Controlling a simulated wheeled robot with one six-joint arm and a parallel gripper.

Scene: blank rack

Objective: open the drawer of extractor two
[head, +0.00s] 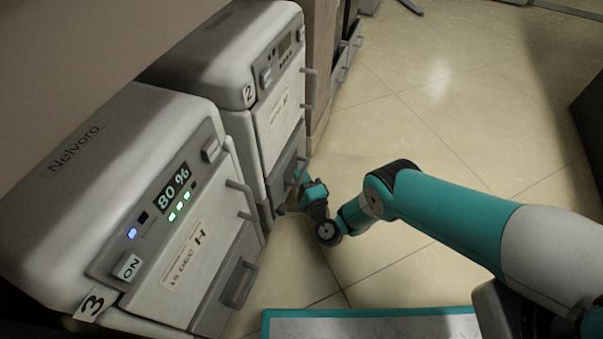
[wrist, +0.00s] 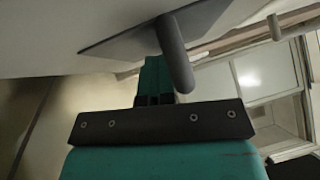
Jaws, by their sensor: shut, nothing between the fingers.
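Extractor two (head: 205,62) is a pale grey unit with a "2" label, standing against the wall in the head view. Its drawer (head: 282,178) is the dark grey lower front panel and looks closed. My gripper (head: 303,190) is right at this drawer front and partly hides its handle. In the wrist view, a dark bar handle (wrist: 174,52) sticks out from a grey panel (wrist: 130,44). My gripper's teal fingers (wrist: 153,75) are shut and empty, close beside the handle. I cannot tell whether they touch it.
Extractor three (head: 75,190) stands nearer, showing "80 %" and lit lights, with its own drawer handle (head: 240,284) at the lower front. A teal-edged board (head: 375,325) lies at the bottom. The tiled floor (head: 440,110) to the right is clear.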

